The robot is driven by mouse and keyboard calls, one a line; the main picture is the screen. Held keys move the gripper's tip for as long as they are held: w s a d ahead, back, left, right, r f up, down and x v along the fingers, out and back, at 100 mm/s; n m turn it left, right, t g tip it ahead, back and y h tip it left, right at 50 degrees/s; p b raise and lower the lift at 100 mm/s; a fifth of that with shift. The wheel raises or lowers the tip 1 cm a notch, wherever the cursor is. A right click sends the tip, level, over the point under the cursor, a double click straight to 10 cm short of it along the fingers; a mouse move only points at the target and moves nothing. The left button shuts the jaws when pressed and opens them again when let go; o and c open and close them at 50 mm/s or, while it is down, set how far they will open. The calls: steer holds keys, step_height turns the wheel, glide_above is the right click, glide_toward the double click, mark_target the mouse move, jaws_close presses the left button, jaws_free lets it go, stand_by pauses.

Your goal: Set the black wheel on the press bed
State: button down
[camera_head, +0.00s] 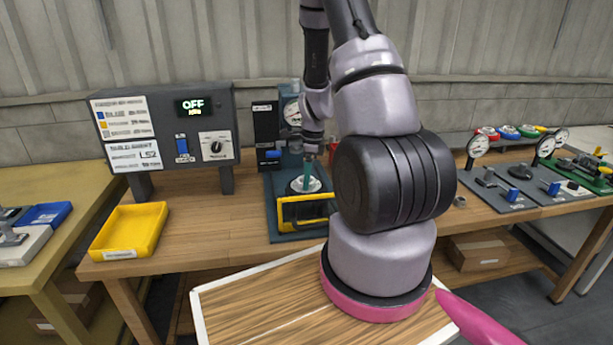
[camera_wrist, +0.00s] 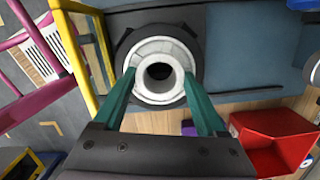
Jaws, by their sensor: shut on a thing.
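The black wheel (camera_head: 294,187), a dark tyre with a pale ring-shaped hub, is low over the press bed (camera_head: 283,232), behind the yellow guard frame. In the wrist view the wheel (camera_wrist: 130,45) lies flat, with its dark centre hole facing the camera. My gripper (camera_head: 308,181) points down from above. Its two teal fingers (camera_wrist: 159,76) are shut on opposite sides of the wheel's pale hub. Whether the tyre's underside touches the bed is hidden. The bed's blue-grey surface (camera_wrist: 247,50) also shows beside the wheel in the wrist view.
The yellow guard (camera_head: 305,224) stands at the front of the press. A gauge (camera_head: 292,112) is behind. A control panel reading OFF (camera_head: 190,130) and a yellow tray (camera_head: 130,232) are left. Gauge fixtures (camera_head: 520,185) stand right. A red bin (camera_wrist: 285,125) shows in the wrist view.

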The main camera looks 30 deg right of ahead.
steer(key=shift+f, duration=0.7)
stand_by(0.7)
steer(key=shift+f, duration=0.3)
jaws_free()
step_height(320, 180, up, 11)
steer(key=d, duration=0.1)
steer(key=shift+s+f, duration=0.15)
steer(key=shift+s, duration=0.15)
steer(key=shift+d, duration=0.1)
stand_by(0.4)
